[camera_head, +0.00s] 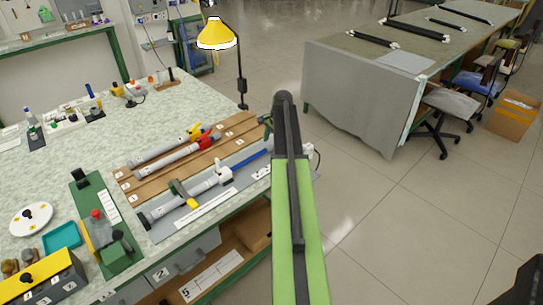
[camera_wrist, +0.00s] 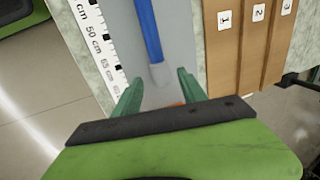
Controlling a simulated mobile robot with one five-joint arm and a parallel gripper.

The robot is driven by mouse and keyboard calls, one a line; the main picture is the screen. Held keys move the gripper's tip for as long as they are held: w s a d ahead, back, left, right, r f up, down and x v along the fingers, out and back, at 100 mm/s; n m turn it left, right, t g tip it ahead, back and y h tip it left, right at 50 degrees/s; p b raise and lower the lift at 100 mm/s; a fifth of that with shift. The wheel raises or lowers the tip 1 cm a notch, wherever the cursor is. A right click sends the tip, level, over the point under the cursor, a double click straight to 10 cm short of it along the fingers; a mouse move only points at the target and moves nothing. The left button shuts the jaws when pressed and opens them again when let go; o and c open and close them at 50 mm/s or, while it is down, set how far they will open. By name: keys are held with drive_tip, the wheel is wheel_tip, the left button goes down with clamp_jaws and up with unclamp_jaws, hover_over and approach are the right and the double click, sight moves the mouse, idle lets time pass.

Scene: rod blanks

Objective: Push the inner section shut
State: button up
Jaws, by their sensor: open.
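The blue inner section (camera_head: 250,157) sticks out to the right from a pale grey outer tube (camera_head: 205,187), which lies on a grey board at the bench's front edge. In the wrist view the inner section (camera_wrist: 149,30) runs down to a grey end cap (camera_wrist: 160,75). My gripper (camera_wrist: 160,77) is open, its green fingers on either side of the cap, with gaps visible and nothing gripped. A small orange patch shows below the cap, partly hidden.
A brown slotted rack (camera_head: 130,187) with two rods, one yellow-ended and one red-ended, lies behind the tube. A yellow-green clamp (camera_head: 183,193) crosses the tube. A lamp (camera_head: 216,35) stands behind.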

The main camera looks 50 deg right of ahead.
sight(270, 146)
drive_tip(key=b+x, duration=0.1)
drive_tip(key=x, duration=0.2)
clamp_jaws()
idle(0.8)
idle(0.5)
